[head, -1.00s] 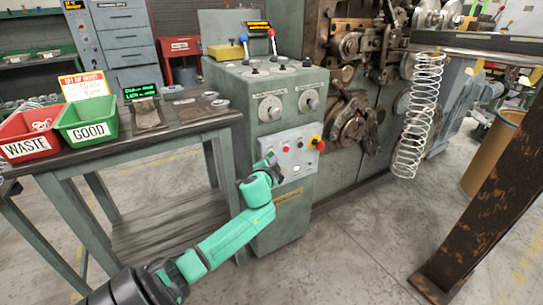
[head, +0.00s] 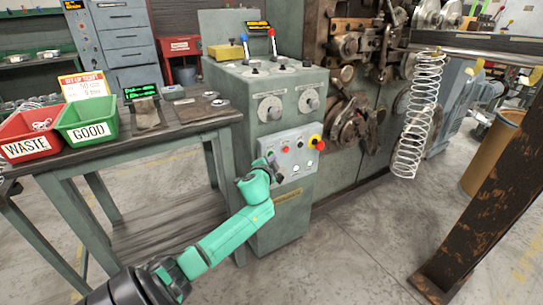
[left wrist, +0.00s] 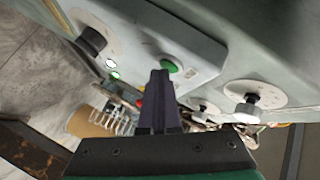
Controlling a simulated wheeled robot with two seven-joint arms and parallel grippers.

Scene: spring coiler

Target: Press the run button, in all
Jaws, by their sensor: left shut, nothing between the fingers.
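The grey control panel (head: 299,158) is on the front of the green machine cabinet. It carries small buttons and a red mushroom knob on yellow (head: 316,142). My left gripper (head: 271,158) is at the panel's left side, its fingers small and dark there. In the left wrist view its fingers (left wrist: 160,73) are shut and empty, pointing at the panel. A green button (left wrist: 171,66) shows just beside and beyond the fingertips; I cannot tell whether they touch it. It is not clearly seen in the head view. My right gripper is not in view.
Two dials (head: 270,108) are above the panel, with levers on the cabinet top. A bench (head: 150,142) with a red bin (head: 30,152) and a green bin (head: 72,136) stands left. A wire spring (head: 417,115) hangs at right. Floor in front is open.

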